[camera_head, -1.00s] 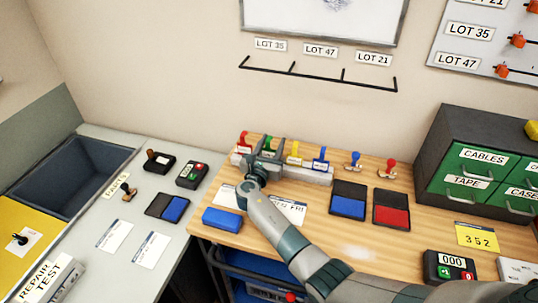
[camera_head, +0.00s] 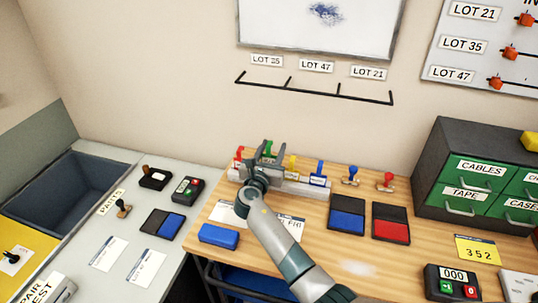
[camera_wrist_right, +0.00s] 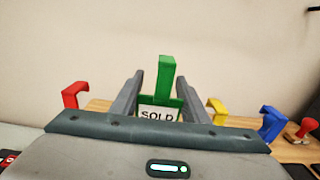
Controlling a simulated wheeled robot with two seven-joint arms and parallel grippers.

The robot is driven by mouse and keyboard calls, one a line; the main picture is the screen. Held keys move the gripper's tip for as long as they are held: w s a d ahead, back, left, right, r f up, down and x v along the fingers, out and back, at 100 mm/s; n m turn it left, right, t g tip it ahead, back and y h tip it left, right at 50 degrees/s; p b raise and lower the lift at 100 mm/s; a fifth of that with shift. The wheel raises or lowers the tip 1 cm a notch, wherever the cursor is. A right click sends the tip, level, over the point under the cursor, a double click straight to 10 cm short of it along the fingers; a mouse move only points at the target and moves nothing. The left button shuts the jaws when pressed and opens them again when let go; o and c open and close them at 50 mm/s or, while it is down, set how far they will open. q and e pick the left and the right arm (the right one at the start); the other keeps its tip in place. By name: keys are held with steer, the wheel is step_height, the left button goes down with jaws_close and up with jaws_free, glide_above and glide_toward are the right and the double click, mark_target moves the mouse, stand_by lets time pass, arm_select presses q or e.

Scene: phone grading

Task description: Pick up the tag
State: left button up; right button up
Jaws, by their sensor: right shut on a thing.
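The tag is a green clip-shaped piece with a white plate reading SOLD (camera_wrist_right: 160,115). My right gripper (camera_wrist_right: 160,90) is shut on this green tag (camera_wrist_right: 167,72), with one finger on each side of it. In the head view the gripper (camera_head: 266,155) is over the tag rack (camera_head: 300,189), and the green tag (camera_head: 268,148) stands slightly higher than its neighbours. Red (camera_head: 239,154), yellow (camera_head: 291,163) and blue (camera_head: 319,168) tags stand on the rack. The green tag's lower edge is hidden. My left gripper is out of view.
Blue (camera_head: 347,221) and red (camera_head: 390,228) ink pads lie right of the rack, with stamps behind. A blue block (camera_head: 218,236) lies in front, near the table's left edge. An empty wall rail (camera_head: 315,91) hangs under LOT labels.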

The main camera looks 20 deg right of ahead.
steer(key=s+d+r+b, duration=0.1)
steer(key=s+d+r, duration=0.4)
steer(key=s, duration=0.3)
steer(key=shift+s+d+r, duration=0.2)
steer(key=shift+s+r, duration=0.1)
steer(key=shift+r, duration=0.3)
